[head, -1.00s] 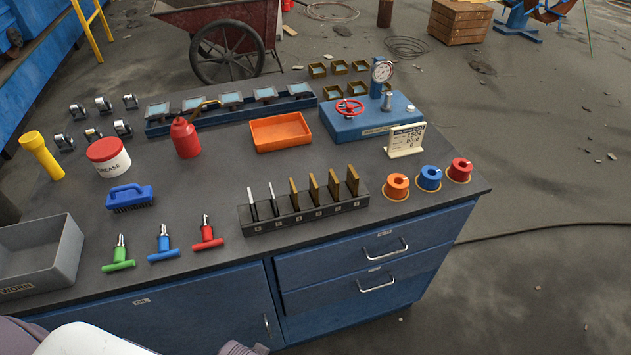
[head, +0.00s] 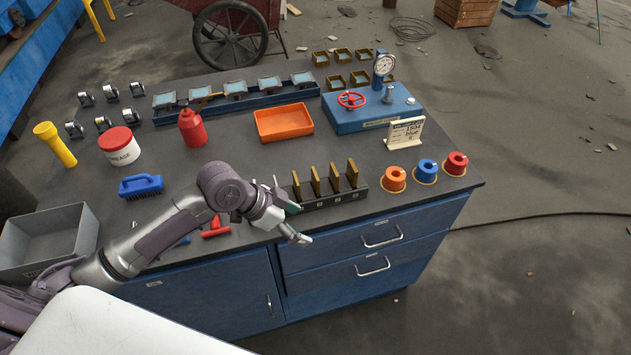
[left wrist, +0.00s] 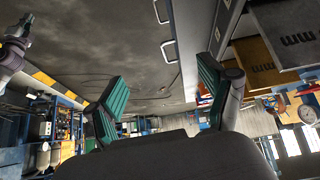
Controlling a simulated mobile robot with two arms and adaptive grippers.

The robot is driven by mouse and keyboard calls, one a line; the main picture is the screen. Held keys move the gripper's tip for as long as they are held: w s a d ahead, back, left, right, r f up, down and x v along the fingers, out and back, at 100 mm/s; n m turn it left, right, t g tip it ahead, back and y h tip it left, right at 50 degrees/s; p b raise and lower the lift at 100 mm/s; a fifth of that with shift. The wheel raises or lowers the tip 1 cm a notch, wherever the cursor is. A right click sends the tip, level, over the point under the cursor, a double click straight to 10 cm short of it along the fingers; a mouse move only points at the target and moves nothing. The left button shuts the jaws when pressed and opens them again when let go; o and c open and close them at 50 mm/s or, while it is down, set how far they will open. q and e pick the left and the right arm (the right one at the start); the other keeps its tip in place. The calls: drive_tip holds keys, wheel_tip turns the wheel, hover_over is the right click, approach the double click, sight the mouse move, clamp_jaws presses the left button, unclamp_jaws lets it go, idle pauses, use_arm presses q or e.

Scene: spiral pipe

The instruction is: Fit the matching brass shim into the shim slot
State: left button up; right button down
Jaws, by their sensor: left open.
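My left gripper (head: 298,224) is open and empty at the front edge of the bench, beside the left end of the shim rack (head: 340,198). Several brass shims (head: 334,178) stand upright in the rack; the arm hides its left end. In the left wrist view the two green-padded fingers (left wrist: 158,105) are apart with nothing between them, and brass shims (left wrist: 258,62) with dark marks show at the right. A sign card (head: 404,133) carries the word "blue"; its other text is hard to read. I cannot make out which opening is the shim slot.
A blue block with a red handwheel and gauge (head: 370,112) stands behind the rack. An orange tray (head: 284,123), red bottle (head: 192,127), blue brush (head: 141,186) and grey bin (head: 45,240) are around the bench. Coloured rings (head: 426,171) sit at right.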

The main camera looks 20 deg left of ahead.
use_arm(q)
drive_tip(key=t+h, duration=0.1)
approach(314, 174)
drive_tip(key=shift+s+a+r, duration=0.55)
drive_tip(key=shift+s+a, duration=0.15)
drive_tip(key=shift+a, duration=0.2)
drive_tip(key=shift+w+r, duration=0.25)
drive_tip(key=p+x, duration=0.2)
drive_tip(key=x, duration=0.5)
drive_tip(key=shift+w+d+f, duration=0.2)
drive_tip(key=shift+d+f, duration=0.05)
drive_tip(key=shift+w+d+f+p, duration=0.15)
drive_tip(key=shift+d+f+p, duration=0.15)
drive_tip(key=shift+d+p, duration=0.2)
drive_tip(key=p+x, duration=0.1)
drive_tip(key=x, duration=0.2)
drive_tip(key=shift+w+d+f+p, duration=0.15)
drive_tip(key=shift+f+p, duration=0.1)
drive_tip(key=shift+p, duration=0.1)
drive_tip(key=shift+w+d+f, duration=0.15)
drive_tip(key=shift+d+f, duration=0.05)
drive_tip(key=shift+f, duration=0.1)
drive_tip(key=shift+c, duration=0.3)
